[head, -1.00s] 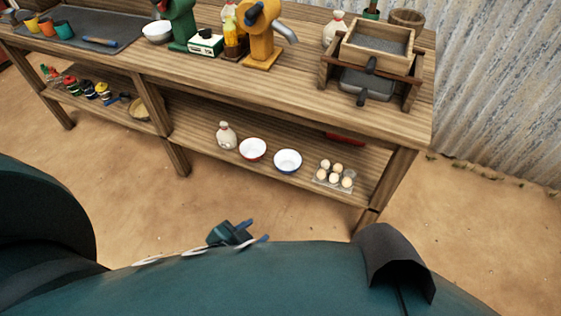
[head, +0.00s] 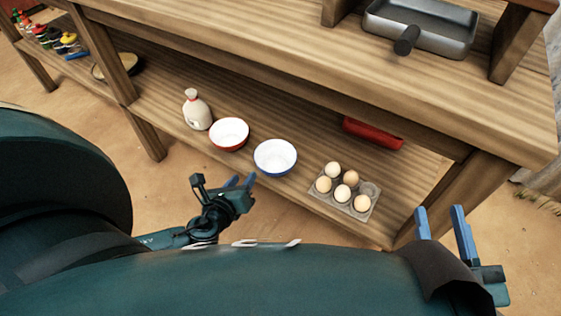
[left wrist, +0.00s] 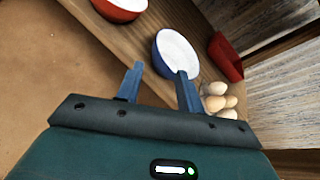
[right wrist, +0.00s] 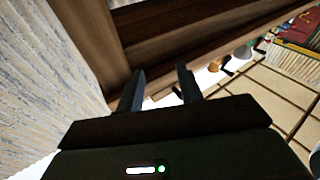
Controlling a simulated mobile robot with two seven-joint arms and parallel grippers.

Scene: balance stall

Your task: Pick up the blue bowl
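The blue bowl (head: 275,157), white inside, stands upright on the lower shelf between the red bowl (head: 229,134) and the eggs. My left gripper (head: 240,182) is open and empty, in front of the shelf, a little left of and short of the blue bowl. In the left wrist view the blue bowl (left wrist: 176,55) lies just beyond the fingertips (left wrist: 160,72), and the right finger overlaps its near edge. My right gripper (head: 442,214) is open and empty, near the right end post of the table. It also shows open in the right wrist view (right wrist: 159,76).
An egg carton (head: 318,203) with several eggs stands right of the blue bowl. A red tray (head: 373,134) lies behind it. A pale bottle (head: 196,109) stands left of the red bowl. The tabletop (head: 300,50) overhangs the shelf, and a post (head: 455,190) stands at right.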

